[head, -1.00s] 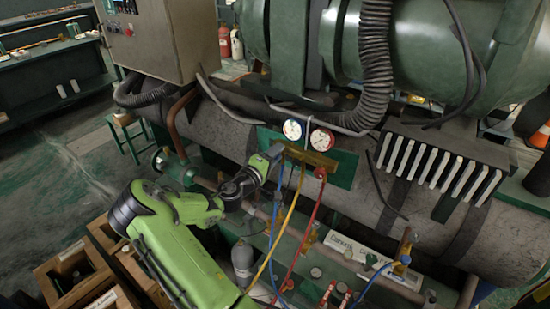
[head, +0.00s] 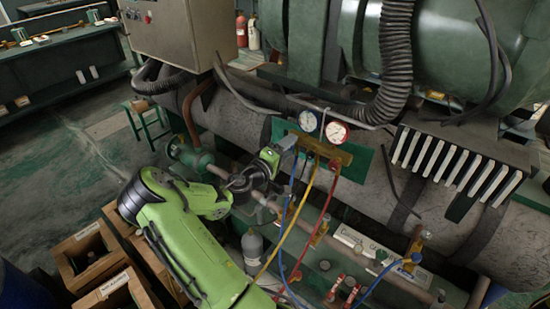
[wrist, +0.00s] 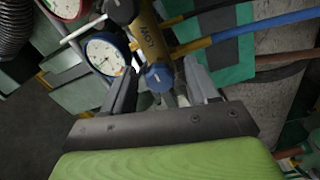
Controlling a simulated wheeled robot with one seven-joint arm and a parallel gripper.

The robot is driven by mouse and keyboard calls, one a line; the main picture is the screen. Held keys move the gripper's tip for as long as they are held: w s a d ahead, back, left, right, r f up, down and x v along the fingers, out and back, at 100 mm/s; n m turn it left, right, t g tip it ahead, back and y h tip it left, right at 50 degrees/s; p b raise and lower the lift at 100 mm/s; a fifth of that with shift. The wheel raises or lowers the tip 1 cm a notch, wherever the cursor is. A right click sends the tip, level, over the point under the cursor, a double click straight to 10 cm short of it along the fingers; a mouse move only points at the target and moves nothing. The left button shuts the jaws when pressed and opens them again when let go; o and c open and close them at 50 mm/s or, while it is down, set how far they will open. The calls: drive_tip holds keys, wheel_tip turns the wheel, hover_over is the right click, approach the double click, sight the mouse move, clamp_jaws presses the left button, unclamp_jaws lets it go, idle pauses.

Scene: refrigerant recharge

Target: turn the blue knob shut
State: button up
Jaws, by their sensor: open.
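The blue knob (wrist: 159,78) sits on the end of the brass manifold (wrist: 150,40) in the wrist view. My gripper (wrist: 162,86) is open, with one finger on each side of the knob; I cannot tell whether either finger touches it. In the head view my gripper (head: 288,143) is at the left end of the brass manifold (head: 328,151), and the blue knob is hidden there. The blue-rimmed gauge (wrist: 107,54) and the red-rimmed gauge (wrist: 66,6) are beside the manifold.
Blue, yellow (head: 297,215) and red hoses hang from the manifold close to my arm. A large grey pipe (head: 235,115) runs behind it. Wooden crates (head: 92,258) stand at the lower left. A dark corrugated hose (head: 396,65) hangs above the gauges.

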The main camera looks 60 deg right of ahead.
drive_tip(key=w+a, duration=0.2)
drive_tip(key=a, duration=1.2)
drive_tip(key=shift+b, duration=0.3)
drive_tip(key=shift+w, duration=0.1)
drive_tip(key=shift+a, duration=0.1)
